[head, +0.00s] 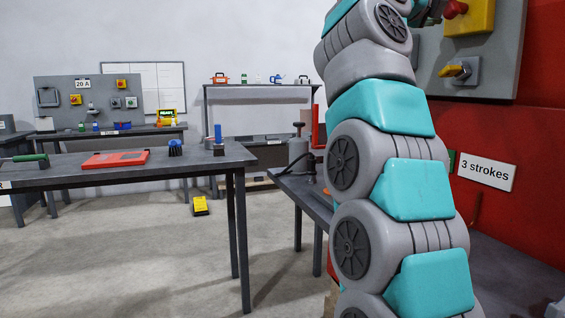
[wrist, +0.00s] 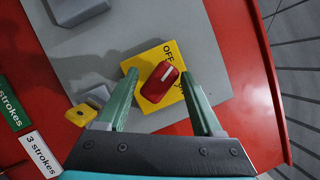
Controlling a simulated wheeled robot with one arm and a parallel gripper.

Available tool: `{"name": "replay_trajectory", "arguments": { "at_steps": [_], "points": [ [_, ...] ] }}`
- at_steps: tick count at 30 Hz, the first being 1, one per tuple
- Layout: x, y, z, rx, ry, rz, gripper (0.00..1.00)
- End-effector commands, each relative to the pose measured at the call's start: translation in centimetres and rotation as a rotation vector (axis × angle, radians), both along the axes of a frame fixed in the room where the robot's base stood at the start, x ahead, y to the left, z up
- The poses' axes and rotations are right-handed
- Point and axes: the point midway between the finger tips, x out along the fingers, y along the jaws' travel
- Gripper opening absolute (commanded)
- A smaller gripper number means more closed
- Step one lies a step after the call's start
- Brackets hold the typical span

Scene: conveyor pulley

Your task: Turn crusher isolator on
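A red rotary knob (wrist: 160,84) with a pale line sits on a yellow plate (wrist: 146,55) on a grey panel. "OFF" is printed at the plate's upper edge, and the knob's pale line points roughly toward it. Other lettering on the plate is partly hidden. My gripper (wrist: 159,76) is open, with one green finger on each side of the knob; I cannot tell whether they touch it. In the head view the yellow plate (head: 478,18) and red knob (head: 455,9) are at the top right, with my gripper mostly cut off beside them.
A yellow-handled switch (head: 458,70) sits below on the same grey panel (head: 500,75). The panel is on a red housing (head: 540,150) with a "3 strokes" label (head: 486,171).

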Motion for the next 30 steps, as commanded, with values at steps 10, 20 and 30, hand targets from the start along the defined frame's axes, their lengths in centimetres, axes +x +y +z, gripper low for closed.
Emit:
{"name": "replay_trajectory", "arguments": {
  "at_steps": [10, 20, 30],
  "points": [
    [0.7, -1.7, 0.0, 0.001, 0.003, -0.001, 0.68],
    [0.7, -1.8, -0.1, 0.0, 0.002, -0.001, 0.68],
    [-0.3, 0.7, 0.0, 0.0, 0.0, 0.001, 0.68]
  ]
}}
